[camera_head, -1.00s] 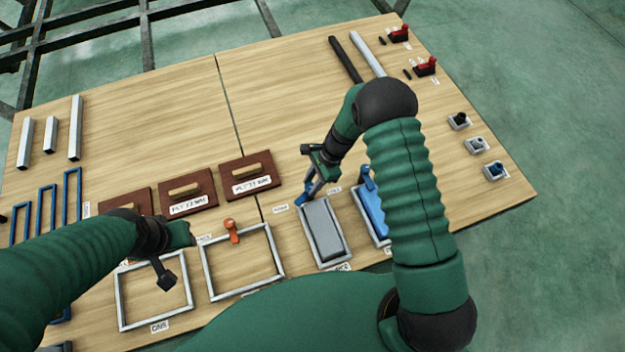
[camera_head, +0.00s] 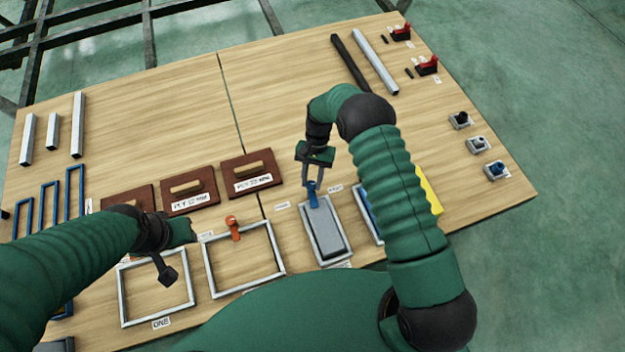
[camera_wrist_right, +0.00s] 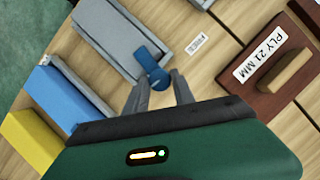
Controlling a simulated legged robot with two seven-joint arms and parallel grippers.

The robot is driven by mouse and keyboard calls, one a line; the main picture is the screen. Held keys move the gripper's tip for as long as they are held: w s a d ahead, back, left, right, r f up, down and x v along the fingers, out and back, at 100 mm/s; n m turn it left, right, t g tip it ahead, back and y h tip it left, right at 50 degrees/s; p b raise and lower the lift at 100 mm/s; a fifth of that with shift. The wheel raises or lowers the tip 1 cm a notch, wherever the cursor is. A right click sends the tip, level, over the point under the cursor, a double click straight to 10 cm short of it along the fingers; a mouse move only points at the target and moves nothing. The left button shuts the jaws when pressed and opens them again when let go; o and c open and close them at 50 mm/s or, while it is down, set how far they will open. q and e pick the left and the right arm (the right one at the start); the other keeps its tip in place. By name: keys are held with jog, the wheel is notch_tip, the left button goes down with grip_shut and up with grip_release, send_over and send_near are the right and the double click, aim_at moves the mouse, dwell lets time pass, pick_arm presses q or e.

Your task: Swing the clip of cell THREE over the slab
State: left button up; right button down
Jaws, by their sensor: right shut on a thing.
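The clip of cell THREE (camera_head: 313,195) is blue and sits at the far short side of a grey frame (camera_head: 345,238). A grey slab (camera_head: 327,232) lies inside that frame. In the right wrist view the clip (camera_wrist_right: 150,56) points from the frame's edge toward the slab (camera_wrist_right: 112,32), its tip seeming to reach the slab's end. My right gripper (camera_head: 312,184) is shut on the clip's outer end; its fingertips (camera_wrist_right: 158,84) stand on either side of that end. My left gripper (camera_head: 180,236) hangs above the frame of cell ONE (camera_head: 121,300), its jaws unclear.
A neighbouring frame with a blue slab (camera_head: 368,214) and a yellow block (camera_head: 430,192) are partly behind my right arm. An empty frame with an orange clip (camera_head: 233,226) is at left. Brown boards with handles (camera_head: 253,173) lie behind. The table's far middle is clear.

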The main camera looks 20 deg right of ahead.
jog(key=shift+a+n+h, duration=0.25)
jog(key=shift+n+h, duration=0.15)
jog(key=shift+n, duration=0.8)
jog(key=shift+g, duration=0.3)
jog(key=c, duration=1.1)
grip_release()
jog(key=shift+d, duration=0.1)
jog(key=p+v, duration=0.1)
jog(key=v, duration=0.7)
jog(key=p+v, duration=0.1)
jog(key=v, duration=0.7)
jog(key=shift+w+r, duration=0.1)
jog(key=shift+r, duration=0.35)
